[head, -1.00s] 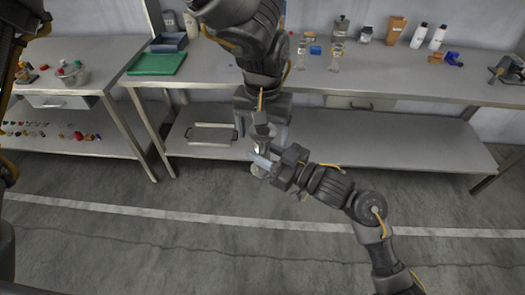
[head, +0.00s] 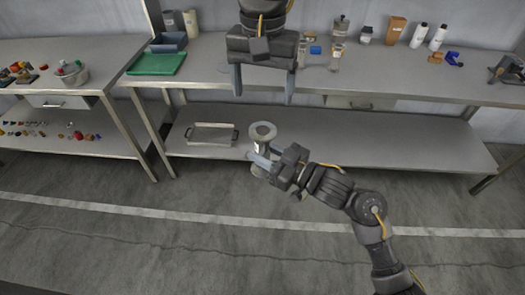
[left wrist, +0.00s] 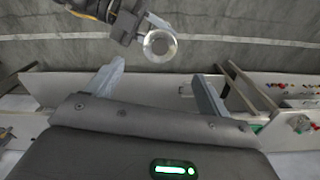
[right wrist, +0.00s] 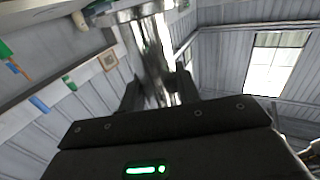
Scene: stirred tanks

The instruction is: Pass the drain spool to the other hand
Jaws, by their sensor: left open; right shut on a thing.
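The drain spool (head: 263,134) is a shiny metal tube with a round flange at its top, held upright in front of the lower shelf. My right gripper (head: 263,160) is shut on its body below the flange. The spool (right wrist: 150,45) rises between the fingers in the right wrist view, its lower part partly hidden. My left gripper (head: 263,88) is open and empty, above and apart from the spool, with its fingers pointing down. In the left wrist view the ring-shaped flange (left wrist: 160,45) lies beyond the open fingers.
A long steel bench (head: 390,75) with bottles and small parts runs behind, with a lower shelf (head: 370,140) bearing a metal tray (head: 211,134). A green tray (head: 156,64) and a blue bin (head: 168,42) stand at its left. Another table (head: 60,60) is at left. The floor in front is clear.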

